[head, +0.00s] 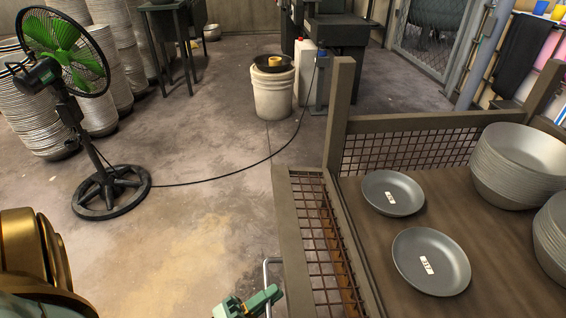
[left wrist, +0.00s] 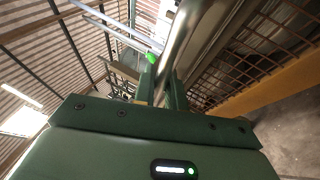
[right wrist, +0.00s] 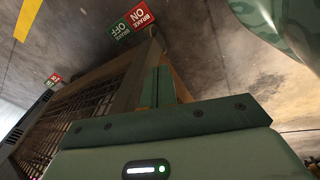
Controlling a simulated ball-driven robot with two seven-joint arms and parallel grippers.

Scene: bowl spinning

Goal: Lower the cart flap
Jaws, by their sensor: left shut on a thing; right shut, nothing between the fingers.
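The cart (head: 480,225) stands at the right in the head view, with a wooden deck and brown posts. Its flap (head: 292,240), a brown frame with rusty mesh, runs along its left side, and its exact tilt is hard to tell. A bright metal bar handle (head: 267,268) shows at the flap's outer side. My left gripper (head: 268,294) is shut on this handle; the bar (left wrist: 182,42) passes between the fingers in the left wrist view. My right gripper (right wrist: 164,86) is shut and empty, near a brown frame post, and is out of the head view.
Two grey plates (head: 393,193) (head: 431,262) and bowl stacks (head: 520,165) are on the deck. Brake labels (right wrist: 132,25) show in the right wrist view. A green fan (head: 70,50) with a trailing cable and a white bucket (head: 273,92) stand beyond open floor.

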